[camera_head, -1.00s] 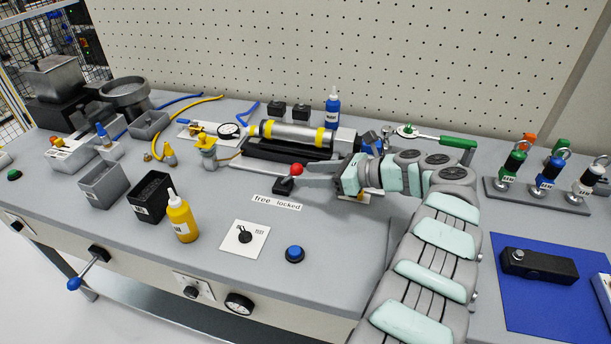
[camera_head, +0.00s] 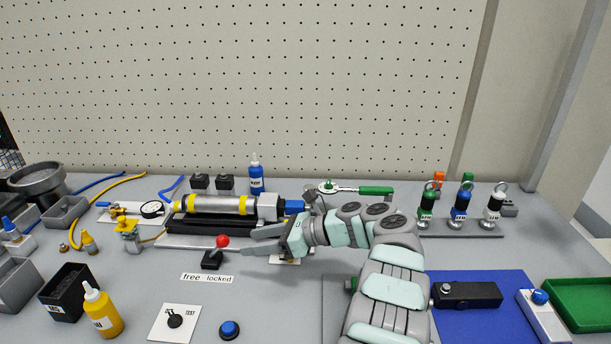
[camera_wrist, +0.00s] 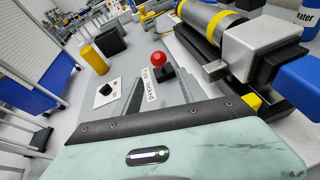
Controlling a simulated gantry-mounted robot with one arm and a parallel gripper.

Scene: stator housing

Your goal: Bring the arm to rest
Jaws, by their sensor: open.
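My gripper (camera_head: 262,242) hangs over the bench, to the right of the red-knobbed lever (camera_head: 222,241), with its fingers pointing left towards it. The fingers are apart and hold nothing. In the wrist view the red knob (camera_wrist: 159,60) stands beyond the fingers, beside the "free locked" label (camera_wrist: 150,86). The cylinder with yellow bands (camera_head: 215,205) lies in its black cradle behind the gripper. My arm reaches in from the lower right and hides part of the bench.
A blue button (camera_head: 229,329), a TEST switch plate (camera_head: 174,322) and a yellow bottle (camera_head: 101,311) stand at the front left. Coloured eyebolt tools stand on a rack (camera_head: 460,231) at the right. A blue mat (camera_head: 490,325) and green tray (camera_head: 585,305) lie front right.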

